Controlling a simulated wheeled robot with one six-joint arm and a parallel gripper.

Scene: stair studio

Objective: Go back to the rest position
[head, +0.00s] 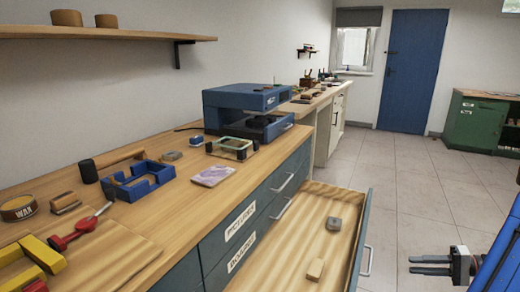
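My gripper (412,265) is at the lower right, held out over the tiled floor. Its two dark fingers point left with a gap between them, and nothing is between them. It is to the right of the pulled-out drawer (290,262) and apart from it. The blue part at the right edge is my arm.
The open drawer holds a grey block (334,224) and a pale wooden block (315,269). The workbench (190,215) carries a blue machine (240,108), a blue tray (137,182) and tools. The tiled floor (415,190) is clear towards the blue door (412,72). A green cabinet (478,125) stands at right.

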